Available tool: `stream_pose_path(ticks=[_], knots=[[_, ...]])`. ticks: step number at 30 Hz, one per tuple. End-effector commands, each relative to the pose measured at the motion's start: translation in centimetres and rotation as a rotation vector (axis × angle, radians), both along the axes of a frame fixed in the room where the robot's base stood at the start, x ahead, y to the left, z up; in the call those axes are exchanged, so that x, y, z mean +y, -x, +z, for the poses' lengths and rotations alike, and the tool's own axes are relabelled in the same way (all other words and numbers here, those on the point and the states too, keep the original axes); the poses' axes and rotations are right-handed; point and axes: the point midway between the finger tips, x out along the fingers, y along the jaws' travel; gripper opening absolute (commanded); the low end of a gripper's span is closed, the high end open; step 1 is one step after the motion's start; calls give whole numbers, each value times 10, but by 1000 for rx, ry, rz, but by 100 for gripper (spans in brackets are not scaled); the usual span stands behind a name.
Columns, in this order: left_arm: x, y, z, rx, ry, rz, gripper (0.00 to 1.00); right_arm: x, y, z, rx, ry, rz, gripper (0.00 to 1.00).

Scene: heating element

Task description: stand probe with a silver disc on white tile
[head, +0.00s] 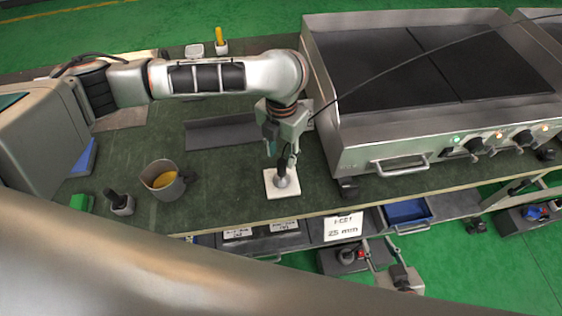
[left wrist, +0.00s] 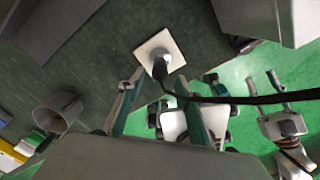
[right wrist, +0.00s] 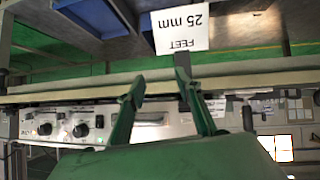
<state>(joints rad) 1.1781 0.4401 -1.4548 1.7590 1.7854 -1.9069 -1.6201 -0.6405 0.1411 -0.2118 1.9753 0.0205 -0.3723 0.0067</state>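The probe (head: 284,182) has a silver disc at its foot and a dark handle. It stands upright on the white tile (head: 271,191) near the bench's front edge. In the left wrist view the fingertips (left wrist: 157,82) are spread on either side of the probe, with no clear contact. My right gripper (head: 377,245) is open and empty in front of the bench; it also shows in the right wrist view (right wrist: 158,85).
A grey mug (head: 158,190) and a small dark holder (head: 121,205) stand left of the tile. A steel griddle (head: 380,130) with knobs fills the right. A black cable crosses above it. Below the bench are a blue bin (head: 406,212) and a "25 mm" sign (head: 343,227).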

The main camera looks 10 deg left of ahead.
Motion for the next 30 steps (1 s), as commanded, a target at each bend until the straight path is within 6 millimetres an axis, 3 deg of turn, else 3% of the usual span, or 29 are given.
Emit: stream_pose_path(ticks=[3, 8, 30], knots=[[1, -1, 19, -3, -2, -2, 35, 1, 2, 3, 4, -6, -1, 35], [0, 0, 29, 1, -1, -1, 35, 1, 4, 3, 9, -7, -3, 35], [0, 1, 30, 2, -1, -1, 35, 1, 3, 5, 5, -9, -4, 35]])
